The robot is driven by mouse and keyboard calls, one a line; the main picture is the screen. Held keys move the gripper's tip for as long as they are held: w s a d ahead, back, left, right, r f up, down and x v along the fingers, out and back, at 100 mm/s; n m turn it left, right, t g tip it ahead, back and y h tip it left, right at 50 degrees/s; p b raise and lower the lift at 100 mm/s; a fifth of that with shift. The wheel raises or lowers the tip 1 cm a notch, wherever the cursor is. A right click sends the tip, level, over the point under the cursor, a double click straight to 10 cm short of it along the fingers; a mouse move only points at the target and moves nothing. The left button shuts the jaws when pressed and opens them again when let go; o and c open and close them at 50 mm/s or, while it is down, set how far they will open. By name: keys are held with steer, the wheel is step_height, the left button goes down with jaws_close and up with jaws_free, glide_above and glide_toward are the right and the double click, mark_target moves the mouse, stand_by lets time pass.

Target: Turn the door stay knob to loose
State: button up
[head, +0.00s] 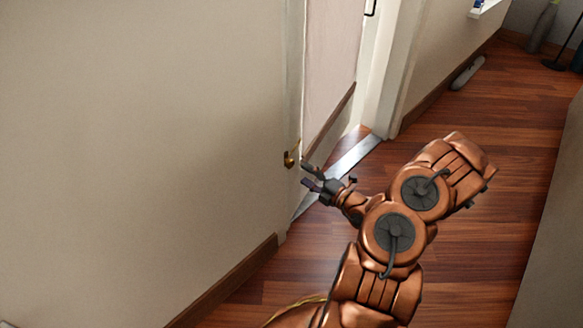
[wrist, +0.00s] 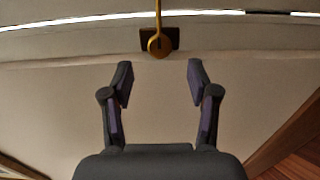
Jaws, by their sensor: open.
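The door stay knob (wrist: 159,45) is a round yellow-brass disc in the wrist view, with a thin brass rod (wrist: 158,10) running up from it and a dark plate (wrist: 174,38) behind it. In the head view the small brass knob (head: 289,159) sits on the wall edge beside the doorway. My gripper (wrist: 160,72) is open and empty, its two fingers spread to either side below the knob in the wrist view. In the head view my gripper (head: 307,175) is just right of the knob, apart from it. The knob's exact setting cannot be read.
A pale door (head: 332,70) stands in the doorway, with a metal threshold (head: 352,160) on the floor below. A plain wall (head: 140,140) fills the left. Wooden floor (head: 480,130) is open to the right, with a grey object (head: 468,72) by the far baseboard.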

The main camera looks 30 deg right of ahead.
mark_target(292, 164)
steer(key=shift+b+x, duration=0.85)
steer(key=shift+x, duration=2.4)
jaws_close()
steer(key=shift+r, duration=0.1)
